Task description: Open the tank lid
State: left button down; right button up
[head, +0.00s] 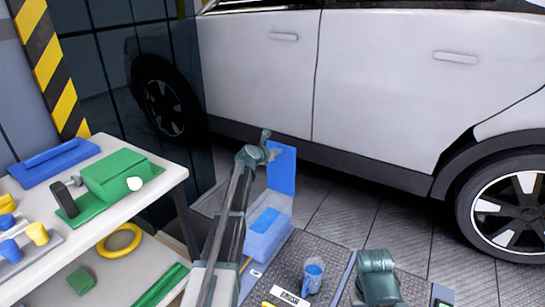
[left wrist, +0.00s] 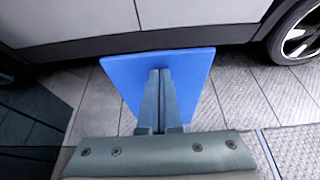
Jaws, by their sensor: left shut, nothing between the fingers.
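My left gripper (head: 270,150) is at the lid's upper left part. In the left wrist view, the shut, empty fingers (left wrist: 160,72) lie in front of the lid (left wrist: 188,68). I cannot tell whether they touch it. My right gripper is not in view.
A blue jug (head: 313,276) stands to the right of the tank, near a small label card (head: 289,297). A white car (head: 390,80) is behind. A white shelf table (head: 150,195) at the left holds green and blue items.

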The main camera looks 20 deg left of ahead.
pick_arm(q)
jog(key=shift+s, duration=0.2)
jog(key=r+p+v, duration=0.1)
jog(key=p+v, duration=0.5)
jog(key=v, duration=0.6)
jog(key=shift+r+p, duration=0.4)
jog(key=shift+r, duration=0.15)
